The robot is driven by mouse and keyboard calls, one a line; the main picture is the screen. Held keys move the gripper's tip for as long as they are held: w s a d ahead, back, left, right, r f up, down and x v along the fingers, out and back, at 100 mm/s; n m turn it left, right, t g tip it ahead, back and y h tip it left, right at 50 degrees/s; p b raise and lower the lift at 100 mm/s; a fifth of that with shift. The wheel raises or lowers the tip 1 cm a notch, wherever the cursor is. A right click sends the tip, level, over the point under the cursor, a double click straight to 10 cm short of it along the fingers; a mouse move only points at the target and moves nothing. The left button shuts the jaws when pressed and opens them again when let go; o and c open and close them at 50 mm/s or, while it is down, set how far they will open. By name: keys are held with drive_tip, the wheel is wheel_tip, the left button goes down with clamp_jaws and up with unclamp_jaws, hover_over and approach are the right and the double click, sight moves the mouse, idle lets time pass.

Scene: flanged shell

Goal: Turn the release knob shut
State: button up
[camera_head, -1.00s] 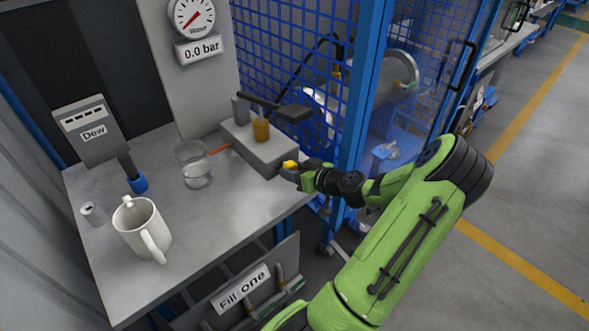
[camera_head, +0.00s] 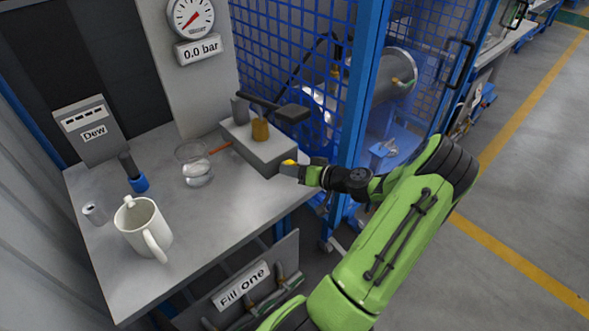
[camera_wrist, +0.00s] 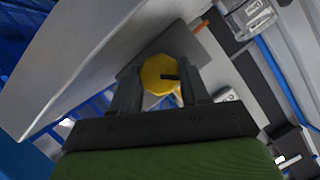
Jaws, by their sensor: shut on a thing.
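The release knob (camera_wrist: 159,74) is yellow and many-sided, with a dark mark on its face, in the wrist view. My gripper (camera_wrist: 158,92) is shut on it, with one dark finger on each side. In the head view the yellow knob (camera_head: 290,162) shows as a small patch at the right end of the grey pump block (camera_head: 262,148), and my gripper (camera_head: 294,170) reaches it from the right. The fingers hide part of the knob there. The gauge (camera_head: 192,16) above has a red needle, and its label reads 0.0 bar.
A white mug (camera_head: 140,226), a clear beaker (camera_head: 195,168), a small grey cylinder (camera_head: 94,213) and a blue-ended tool (camera_head: 137,182) are on the bench (camera_head: 200,235). A blue mesh guard (camera_head: 290,50) and post stand close behind my gripper.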

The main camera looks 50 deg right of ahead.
drive_tip(key=o, duration=1.1)
drive_tip(key=shift+c, duration=0.2)
